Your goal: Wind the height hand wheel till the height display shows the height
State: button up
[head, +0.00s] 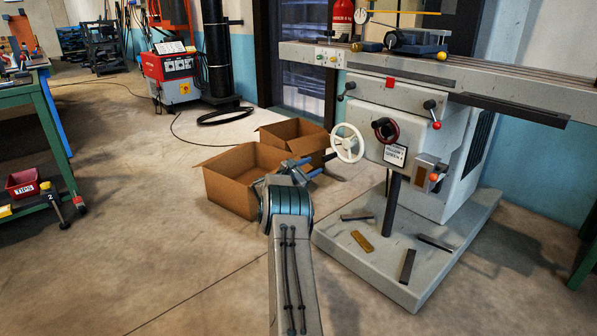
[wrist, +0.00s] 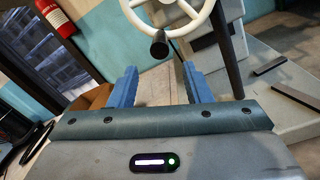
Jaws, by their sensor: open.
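A white spoked hand wheel (head: 347,143) stands at the left front of the grey machine. In the wrist view the wheel (wrist: 173,30) shows at the top, cut off by the frame edge, with a dark handle knob (wrist: 159,44) on its lower rim. A smaller dark red wheel (head: 385,131) sits to its right, above a white sign (head: 395,155) whose text is too small to read surely. My gripper (head: 309,168) is open and empty, left of and below the white wheel. Its blue fingers (wrist: 159,86) stand apart, below the knob, not touching it. I cannot make out a height reading.
Open cardboard boxes (head: 235,180) stand on the floor behind my gripper. The machine's base plate (head: 340,240) carries several loose metal bars. A red-knobbed lever (head: 433,112) and an orange-knobbed box (head: 430,172) stick out right of the wheels.

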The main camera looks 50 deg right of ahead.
jog(key=a+p, duration=0.1)
jog(key=a, duration=0.5)
jog(key=shift+w, duration=0.1)
